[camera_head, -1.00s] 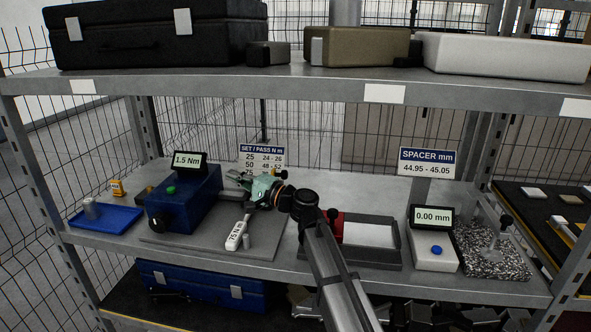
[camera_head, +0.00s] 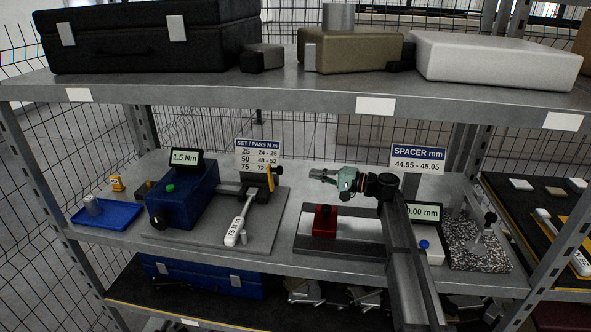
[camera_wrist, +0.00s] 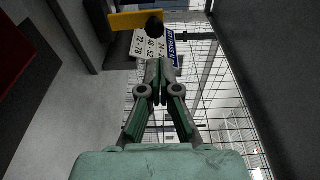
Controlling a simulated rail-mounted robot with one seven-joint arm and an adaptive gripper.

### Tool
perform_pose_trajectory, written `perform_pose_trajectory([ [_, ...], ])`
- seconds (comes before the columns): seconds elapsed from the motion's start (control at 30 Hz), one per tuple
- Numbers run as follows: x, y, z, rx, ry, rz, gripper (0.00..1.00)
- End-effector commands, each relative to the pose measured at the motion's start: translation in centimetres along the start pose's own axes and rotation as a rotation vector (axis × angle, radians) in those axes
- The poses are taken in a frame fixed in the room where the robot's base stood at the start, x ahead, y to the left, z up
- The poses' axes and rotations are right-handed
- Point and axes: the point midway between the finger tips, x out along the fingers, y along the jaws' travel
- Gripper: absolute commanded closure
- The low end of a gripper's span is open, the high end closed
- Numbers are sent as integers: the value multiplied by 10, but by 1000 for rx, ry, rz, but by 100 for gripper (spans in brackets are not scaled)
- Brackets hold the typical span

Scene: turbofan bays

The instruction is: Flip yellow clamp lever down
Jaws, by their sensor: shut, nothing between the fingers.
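The yellow clamp lever (camera_head: 270,178) stands roughly upright on the dark clamp (camera_head: 252,184) at the back right of the grey plate. In the wrist view the yellow lever (camera_wrist: 136,20) is a bar at the top, with a black knob (camera_wrist: 154,28) beside it. A white wrench marked 75 N m (camera_head: 236,228) lies with its far end at the clamp. My gripper (camera_head: 315,173) is to the right of the lever, clear of it, with fingers pointing left toward it. In the wrist view the fingers (camera_wrist: 159,66) are together and empty.
A blue tester (camera_head: 184,196) with a 1.5 Nm display stands left of the clamp. A red block (camera_head: 325,220) sits on a dark tray below my gripper. The SET/PASS sign (camera_head: 259,155) is behind the clamp. The upper shelf (camera_head: 220,95) runs overhead.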

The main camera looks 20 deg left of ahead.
Motion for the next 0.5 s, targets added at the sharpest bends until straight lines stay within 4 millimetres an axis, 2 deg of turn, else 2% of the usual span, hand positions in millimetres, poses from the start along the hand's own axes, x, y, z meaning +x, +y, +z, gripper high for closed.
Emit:
perform_pose_trajectory([
  [0.2, -8, 9, 5, -7, -44, 4, 100],
  [0.5, -8, 9, 6, -7, -44, 4, 100],
])
